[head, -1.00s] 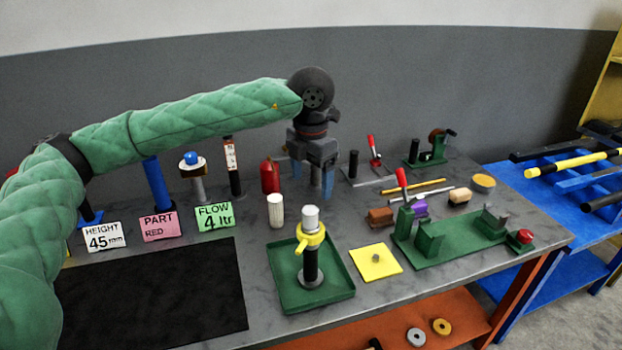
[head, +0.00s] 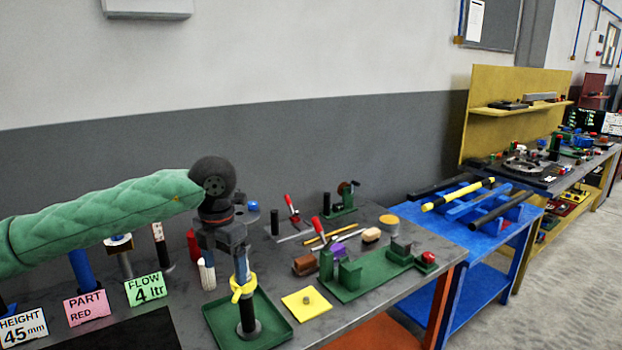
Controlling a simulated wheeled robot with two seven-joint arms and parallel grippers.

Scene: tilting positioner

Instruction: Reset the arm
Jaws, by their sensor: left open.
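My left arm, in a green quilted sleeve, comes in from the left in the head view. My left gripper (head: 224,272) points down with its fingers apart. It hangs over the table near a yellow collar (head: 242,289) on a dark post in a green tray (head: 273,314). One finger overlaps the top of that post in the picture; I cannot tell whether they touch. A white cylinder (head: 207,275) stands just behind or beside the gripper. A red cylinder (head: 193,246) is partly hidden behind it. My right gripper is not in view.
A yellow square plate (head: 306,303) lies right of the tray. A green fixture (head: 368,278) with a red button stands further right. Signs such as the pink PART RED card (head: 87,306) line the left. A blue table (head: 473,236) holds bars at the right.

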